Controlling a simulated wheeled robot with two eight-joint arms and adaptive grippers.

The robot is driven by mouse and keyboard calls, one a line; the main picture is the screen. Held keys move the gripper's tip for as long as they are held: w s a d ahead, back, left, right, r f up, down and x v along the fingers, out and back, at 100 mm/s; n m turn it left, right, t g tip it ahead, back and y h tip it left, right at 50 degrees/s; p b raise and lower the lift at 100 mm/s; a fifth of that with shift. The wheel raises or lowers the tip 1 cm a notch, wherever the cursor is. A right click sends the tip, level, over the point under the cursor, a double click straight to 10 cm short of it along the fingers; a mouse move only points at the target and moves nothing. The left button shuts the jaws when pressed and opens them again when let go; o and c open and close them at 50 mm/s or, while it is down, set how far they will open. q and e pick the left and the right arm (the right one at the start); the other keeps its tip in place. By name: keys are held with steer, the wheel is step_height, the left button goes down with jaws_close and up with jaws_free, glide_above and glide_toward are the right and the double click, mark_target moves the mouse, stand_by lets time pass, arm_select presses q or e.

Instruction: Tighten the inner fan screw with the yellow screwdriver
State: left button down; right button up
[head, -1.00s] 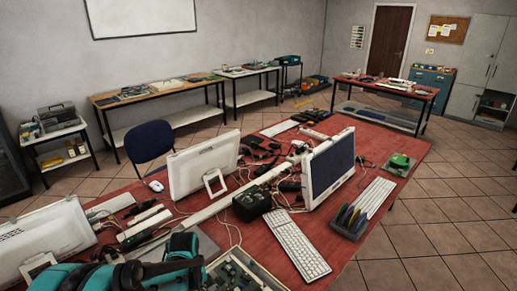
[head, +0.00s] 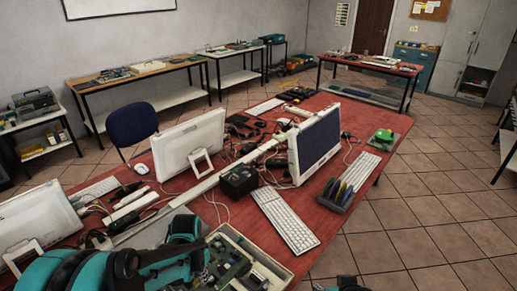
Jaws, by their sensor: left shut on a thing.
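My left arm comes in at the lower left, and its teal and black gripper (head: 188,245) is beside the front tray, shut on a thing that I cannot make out. I cannot tell whether one is the yellow screwdriver. A black box-like unit (head: 238,181) stands mid-table; I cannot make out a fan or fan screw on it. A small teal and black part of my right arm shows at the bottom edge; its jaws cannot be made out.
The red table (head: 325,228) holds white monitors (head: 188,145), a dark-screened monitor (head: 316,140), keyboards (head: 286,220) and loose cables. A tray (head: 272,272) of green and grey parts is at the front. A green item (head: 384,135) lies far right. The tiled floor right is clear.

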arm_select(q)
steer(key=n, duration=0.5)
steer(key=shift+d+f, duration=0.15)
steer(key=shift+d, duration=0.2)
steer(key=a+r+n+p, duration=0.2)
steer(key=a+r+n, duration=0.3)
step_height(320, 180, down, 7)
steer(key=b, duration=0.5)
steer(key=shift+s+d+f, duration=0.1)
steer(key=shift+d+f, duration=0.05)
steer(key=shift+f, duration=0.05)
steer(key=shift+f+b, duration=0.55)
steer(key=shift+f+b, duration=0.45)
steer(key=shift+b, duration=0.05)
